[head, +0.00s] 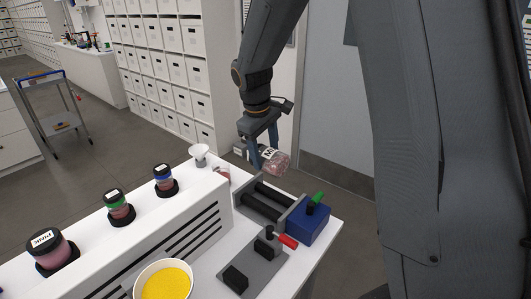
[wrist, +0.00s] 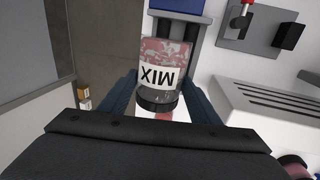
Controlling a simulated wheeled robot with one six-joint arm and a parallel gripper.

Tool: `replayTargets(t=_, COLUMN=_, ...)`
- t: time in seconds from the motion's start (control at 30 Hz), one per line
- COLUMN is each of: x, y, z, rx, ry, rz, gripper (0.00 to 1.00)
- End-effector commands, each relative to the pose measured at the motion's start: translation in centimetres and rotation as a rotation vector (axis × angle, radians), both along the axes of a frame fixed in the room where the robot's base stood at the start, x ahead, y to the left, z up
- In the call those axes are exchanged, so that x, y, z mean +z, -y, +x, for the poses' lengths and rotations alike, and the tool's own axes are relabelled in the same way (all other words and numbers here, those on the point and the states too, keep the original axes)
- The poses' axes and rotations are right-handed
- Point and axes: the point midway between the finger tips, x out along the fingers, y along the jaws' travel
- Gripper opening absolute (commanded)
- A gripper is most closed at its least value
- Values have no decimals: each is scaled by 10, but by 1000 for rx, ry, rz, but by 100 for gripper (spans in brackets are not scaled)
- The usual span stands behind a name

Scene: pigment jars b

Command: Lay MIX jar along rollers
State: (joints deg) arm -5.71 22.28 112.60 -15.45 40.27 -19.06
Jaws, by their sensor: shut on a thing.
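The MIX jar (head: 278,162) is a clear jar with pink contents, a white label and a dark lid. My gripper (head: 262,155) is shut around it and holds it on its side, in the air above the bench, lid to the left. In the wrist view the jar (wrist: 168,52) lies between the two fingers of my gripper (wrist: 163,92), with its label readable. The rollers (head: 268,196) are two dark parallel bars in a grey frame on the bench. In the head view the jar is above and behind them, apart from them.
A blue box (head: 309,222) with a green knob adjoins the rollers' right end. A grey plate (head: 253,270) with a red handle stands in front.

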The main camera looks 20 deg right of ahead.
Motion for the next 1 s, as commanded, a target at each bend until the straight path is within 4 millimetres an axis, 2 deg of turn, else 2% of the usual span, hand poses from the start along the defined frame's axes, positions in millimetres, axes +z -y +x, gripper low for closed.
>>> replayTargets(t=0.8, x=-88, y=0, z=0, rx=0, ry=-3, rz=-1, gripper=30)
replayTargets(t=1.0, x=-105, y=0, z=0, rx=1, ry=-2, rz=0, gripper=30)
